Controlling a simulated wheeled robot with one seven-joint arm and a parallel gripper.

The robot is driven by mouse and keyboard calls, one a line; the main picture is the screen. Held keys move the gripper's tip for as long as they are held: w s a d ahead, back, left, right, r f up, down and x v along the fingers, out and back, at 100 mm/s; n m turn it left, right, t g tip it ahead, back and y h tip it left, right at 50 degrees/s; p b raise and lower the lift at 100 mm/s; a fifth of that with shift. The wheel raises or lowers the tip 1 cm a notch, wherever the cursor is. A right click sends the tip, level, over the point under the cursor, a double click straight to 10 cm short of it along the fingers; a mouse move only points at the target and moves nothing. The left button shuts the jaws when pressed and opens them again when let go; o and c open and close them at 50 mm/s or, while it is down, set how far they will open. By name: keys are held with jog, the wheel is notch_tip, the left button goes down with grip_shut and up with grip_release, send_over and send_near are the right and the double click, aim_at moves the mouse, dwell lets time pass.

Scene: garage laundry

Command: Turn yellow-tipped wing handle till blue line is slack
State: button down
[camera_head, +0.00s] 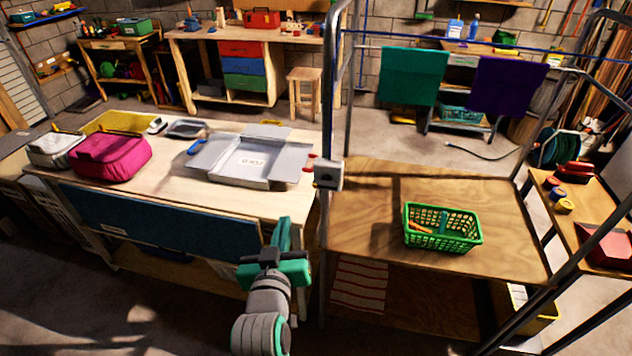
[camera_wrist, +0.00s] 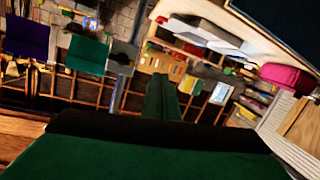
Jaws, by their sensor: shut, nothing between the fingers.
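The blue line (camera_head: 425,39) runs across the upper right, above a teal cloth (camera_head: 412,75) and a purple cloth (camera_head: 505,84). It looks nearly straight. My gripper (camera_head: 284,232) is shut and empty, below and left of the grey box and apart from it. Its green fingers (camera_wrist: 161,97) are together in the wrist view.
The metal post (camera_head: 325,115) stands right of my gripper. A green basket (camera_head: 443,228) sits on the wooden platform (camera_head: 375,185). The pale worktable (camera_head: 170,180) on the left holds a grey open carton (camera_head: 250,160) and a pink bag (camera_head: 111,156). Floor shows at lower left.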

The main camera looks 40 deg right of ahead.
jog(key=s+d+r+m+g+h, duration=0.1)
jog(key=d+r+m+g, duration=0.3)
jog(key=r, duration=0.6)
jog(key=t, duration=0.1)
send_over(326, 183)
jog(key=a, duration=0.4)
notch_tip(326, 183, down, 2)
jog(key=f, duration=0.1)
jog(key=shift+s+d+f, duration=0.1)
jog(key=shift+d+f, duration=0.1)
jog(key=shift+f, duration=0.4)
jog(key=shift+d+f, duration=0.15)
jog(key=shift+f, duration=1.15)
